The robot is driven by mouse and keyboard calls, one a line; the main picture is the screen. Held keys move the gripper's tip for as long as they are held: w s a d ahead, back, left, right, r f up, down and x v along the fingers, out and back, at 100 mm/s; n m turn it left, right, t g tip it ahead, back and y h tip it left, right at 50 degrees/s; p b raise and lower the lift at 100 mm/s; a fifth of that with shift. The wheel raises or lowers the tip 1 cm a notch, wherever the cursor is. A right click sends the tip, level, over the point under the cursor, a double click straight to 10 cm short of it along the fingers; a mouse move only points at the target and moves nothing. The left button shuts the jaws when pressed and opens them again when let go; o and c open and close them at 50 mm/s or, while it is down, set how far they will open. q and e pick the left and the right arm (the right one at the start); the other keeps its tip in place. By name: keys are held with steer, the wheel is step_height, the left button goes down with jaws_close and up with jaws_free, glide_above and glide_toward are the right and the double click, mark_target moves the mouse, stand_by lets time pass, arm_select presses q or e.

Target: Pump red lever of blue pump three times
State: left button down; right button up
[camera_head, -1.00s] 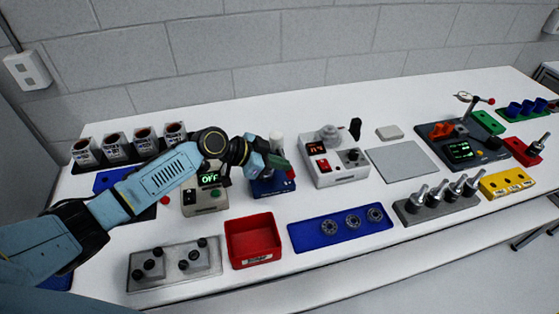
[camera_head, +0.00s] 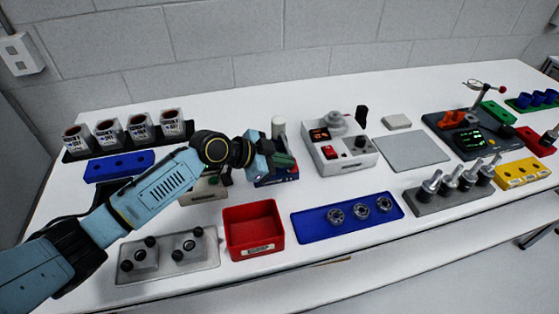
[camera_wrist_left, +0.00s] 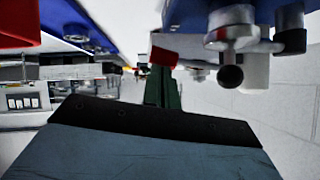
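The blue pump (camera_head: 275,178) stands on the white table near its middle, with a white cylinder (camera_head: 278,127) at its back. My left gripper (camera_head: 285,162) is right over the pump and hides much of it. In the left wrist view its dark green fingers (camera_wrist_left: 162,90) are close together. The red lever (camera_wrist_left: 164,55) shows right at the fingertips there. I cannot tell whether it is between them or only against them. The lever is hidden in the head view. Blue and metal parts of the pump (camera_wrist_left: 232,30) fill the wrist view's upper right. My right gripper is not in view.
A red bin (camera_head: 252,228) and a blue tray with metal rings (camera_head: 310,229) lie in front of the pump. A grey-white device with a display (camera_head: 340,160) stands to its right. A beige device (camera_head: 205,190) is partly behind my arm on the left.

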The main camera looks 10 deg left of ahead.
arm_select(q)
steer(key=shift+s+d+f, duration=0.1)
steer(key=shift+s+d, duration=0.05)
steer(key=shift+d, duration=0.05)
steer(key=d+r+p+v, duration=0.1)
steer(key=r+p+v, duration=0.1)
steer(key=v, duration=1.1)
steer(key=shift+d+p, duration=0.25)
steer(key=shift+p, duration=0.2)
